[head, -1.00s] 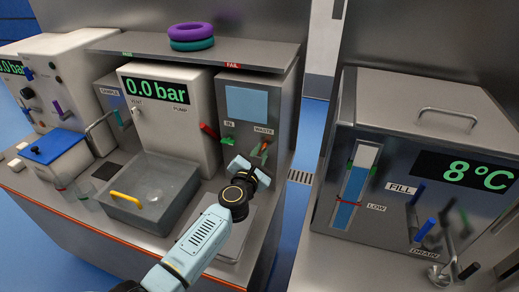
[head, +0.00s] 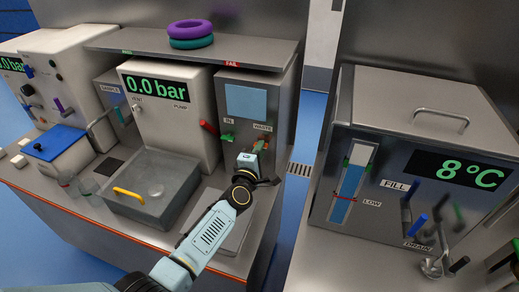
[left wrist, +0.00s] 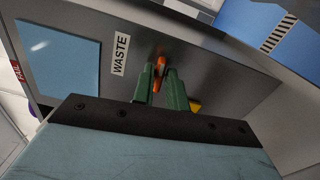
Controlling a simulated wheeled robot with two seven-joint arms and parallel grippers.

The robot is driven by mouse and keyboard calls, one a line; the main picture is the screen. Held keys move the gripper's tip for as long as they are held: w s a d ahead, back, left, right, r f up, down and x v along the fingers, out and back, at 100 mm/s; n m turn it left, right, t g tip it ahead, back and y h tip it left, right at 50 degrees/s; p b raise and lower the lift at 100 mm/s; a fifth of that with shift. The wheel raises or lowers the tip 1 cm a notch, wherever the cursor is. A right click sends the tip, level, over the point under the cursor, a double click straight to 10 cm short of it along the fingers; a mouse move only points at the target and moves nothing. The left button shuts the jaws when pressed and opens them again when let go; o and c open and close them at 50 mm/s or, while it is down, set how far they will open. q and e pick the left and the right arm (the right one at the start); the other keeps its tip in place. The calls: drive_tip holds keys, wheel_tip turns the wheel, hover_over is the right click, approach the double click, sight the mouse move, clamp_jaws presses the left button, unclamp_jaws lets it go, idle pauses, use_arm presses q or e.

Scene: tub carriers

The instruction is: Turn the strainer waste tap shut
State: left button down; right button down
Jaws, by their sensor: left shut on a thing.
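The strainer (head: 285,95) is a grey steel cabinet with a pale blue window. Its waste tap has an orange lever (left wrist: 161,66) under the WASTE label (left wrist: 120,54). In the left wrist view my left gripper (left wrist: 161,88) has its green fingers on either side of this lever, shut on it. In the head view the left gripper (head: 262,148) is at the waste tap and hides most of it. A yellow piece (left wrist: 195,105) shows beside the right finger; I cannot tell what it belongs to. My right gripper is not in view.
A green IN tap (head: 228,138) and a red pump lever (head: 208,129) are close on the left. A steel basin (head: 118,206) with a yellow handle stands on the bench. A shelf (head: 130,40) with two rings overhangs. The chiller tank (head: 385,90) stands right, across a gap.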

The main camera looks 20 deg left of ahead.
use_arm(q)
drive_tip(key=shift+m, duration=0.6)
drive_tip(key=shift+f, duration=0.1)
drive_tip(key=c, duration=1.5)
unclamp_jaws()
drive_tip(key=shift+o, duration=0.2)
drive_tip(key=s+p, duration=0.1)
drive_tip(key=s, duration=1.2)
drive_tip(key=shift+s+a+p, duration=0.2)
drive_tip(key=shift+a+p, duration=0.05)
drive_tip(key=shift+p, duration=0.15)
